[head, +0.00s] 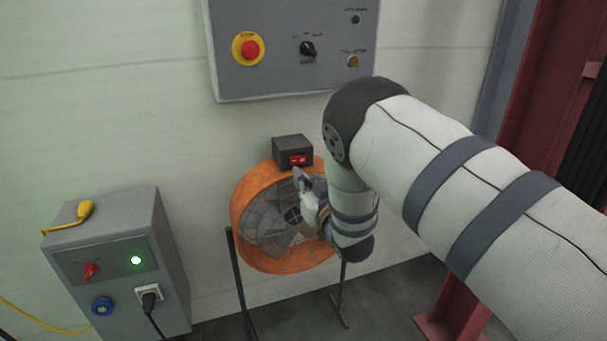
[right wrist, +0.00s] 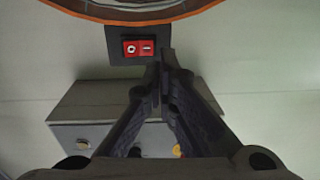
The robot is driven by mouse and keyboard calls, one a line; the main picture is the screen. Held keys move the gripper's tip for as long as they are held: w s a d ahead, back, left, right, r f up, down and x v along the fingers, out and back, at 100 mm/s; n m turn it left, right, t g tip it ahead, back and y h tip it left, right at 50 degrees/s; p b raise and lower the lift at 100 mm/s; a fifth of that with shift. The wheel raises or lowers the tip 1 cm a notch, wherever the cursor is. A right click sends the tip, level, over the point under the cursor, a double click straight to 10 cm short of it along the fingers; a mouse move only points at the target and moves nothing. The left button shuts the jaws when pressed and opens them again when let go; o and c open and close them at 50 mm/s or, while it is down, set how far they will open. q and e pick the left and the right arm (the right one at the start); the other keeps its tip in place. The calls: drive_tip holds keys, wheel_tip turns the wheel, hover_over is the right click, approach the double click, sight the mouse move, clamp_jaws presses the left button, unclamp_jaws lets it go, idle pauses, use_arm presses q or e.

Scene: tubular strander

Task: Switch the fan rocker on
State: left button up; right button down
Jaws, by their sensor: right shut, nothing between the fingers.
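The orange drum fan (head: 240,215) stands against the wall, and its rim shows at the top of the right wrist view (right wrist: 130,18). A dark switch box (head: 291,143) sits on top of the fan. The red fan rocker (head: 298,160) is on the box's front; in the right wrist view the rocker (right wrist: 138,48) shows its O and line marks. I cannot tell which side is pressed in. My right gripper (head: 297,173) is shut and empty, its fingertips (right wrist: 163,58) just beside the rocker, close to the box; contact cannot be told. My left gripper is out of view.
A grey control panel (head: 230,80) with a red emergency button (head: 250,49) hangs on the wall above. A grey cabinet (head: 170,235) with a green lamp, plug and yellow cable stands at left. A red steel column (head: 540,85) rises at right.

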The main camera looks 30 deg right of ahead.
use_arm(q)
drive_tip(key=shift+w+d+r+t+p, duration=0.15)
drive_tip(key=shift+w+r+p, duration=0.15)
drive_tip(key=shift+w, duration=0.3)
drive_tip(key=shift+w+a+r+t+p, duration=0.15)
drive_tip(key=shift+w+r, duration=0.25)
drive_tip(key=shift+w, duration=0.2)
use_arm(e)
drive_tip(key=s+a, duration=0.2)
drive_tip(key=s, duration=0.5)
drive_tip(key=shift+a, duration=0.2)
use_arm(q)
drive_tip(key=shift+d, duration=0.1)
use_arm(e)
drive_tip(key=shift+s, duration=0.15)
